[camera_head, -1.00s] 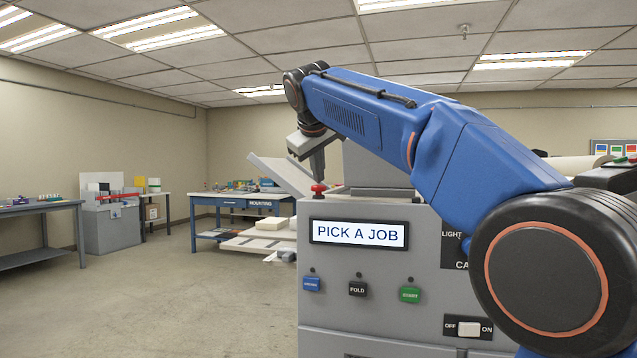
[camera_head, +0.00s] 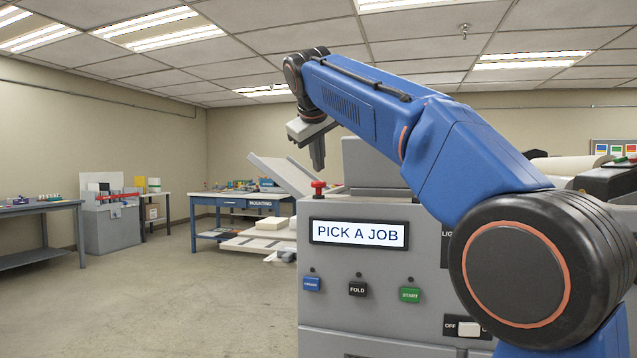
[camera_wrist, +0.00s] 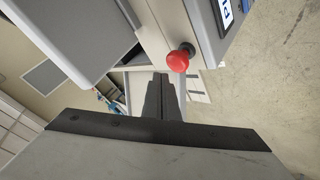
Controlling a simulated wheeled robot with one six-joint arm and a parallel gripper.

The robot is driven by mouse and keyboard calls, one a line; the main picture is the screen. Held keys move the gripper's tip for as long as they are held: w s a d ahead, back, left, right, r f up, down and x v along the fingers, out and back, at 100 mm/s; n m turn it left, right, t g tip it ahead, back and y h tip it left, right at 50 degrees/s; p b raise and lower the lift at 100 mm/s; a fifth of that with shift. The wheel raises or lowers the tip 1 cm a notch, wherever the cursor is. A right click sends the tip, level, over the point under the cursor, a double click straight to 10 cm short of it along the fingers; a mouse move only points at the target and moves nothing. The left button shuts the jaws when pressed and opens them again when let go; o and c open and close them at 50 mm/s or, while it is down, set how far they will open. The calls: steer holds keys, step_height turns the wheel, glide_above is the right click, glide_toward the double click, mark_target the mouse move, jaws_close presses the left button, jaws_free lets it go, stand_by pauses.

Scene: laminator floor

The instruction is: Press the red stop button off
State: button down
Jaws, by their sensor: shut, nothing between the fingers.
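The red stop button (camera_head: 318,187) stands on the top left corner of the grey machine (camera_head: 430,225). In the wrist view the red button (camera_wrist: 178,61) shows its round cap just beyond and to the right of the fingertips. My gripper (camera_head: 318,163) points down above the button in the head view, with a small gap between its tips and the cap. In the wrist view my gripper (camera_wrist: 161,80) has its fingers together and holds nothing. It is not touching the button.
The machine's front has a display (camera_head: 359,233) reading "PICK A JOB", a blue button (camera_head: 311,284), a black FOLD button (camera_head: 358,289), a green START button (camera_head: 410,295) and a white power switch (camera_head: 469,329). A slanted panel (camera_head: 281,175) rises behind the button. Open floor lies left.

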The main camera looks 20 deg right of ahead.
mark_target(319, 182)
steer(key=shift+r, duration=1.95)
steer(key=shift+s, duration=0.1)
